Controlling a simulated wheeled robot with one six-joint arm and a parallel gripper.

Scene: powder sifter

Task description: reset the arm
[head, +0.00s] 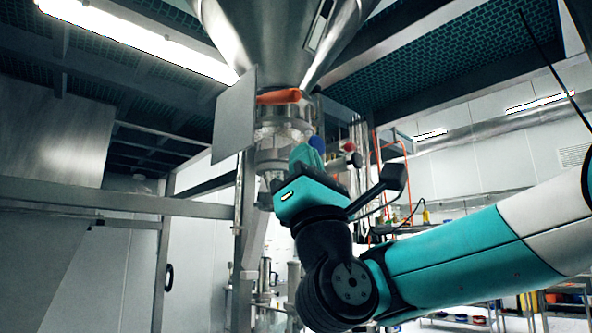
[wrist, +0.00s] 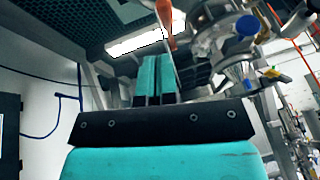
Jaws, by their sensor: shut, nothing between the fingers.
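My arm reaches in from the right in the head view, with my gripper (head: 307,156) raised in front of the sifter's outlet and pointing up and away. In the wrist view, the two teal fingers of my gripper (wrist: 156,78) lie side by side, shut, with nothing between them. The fingers partly hide the outlet in the head view. The sifter's steel hopper (head: 270,40) hangs above, with an orange handle (head: 278,97) below its cone. The orange handle also shows near the fingertips in the wrist view (wrist: 165,17); I cannot tell the gap.
A grey flat plate (head: 234,115) hangs left of the outlet. A blue knob (head: 317,143) sits just behind my gripper. A steel frame beam (head: 90,196) crosses the left side. Shelves with small items stand low at the back right.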

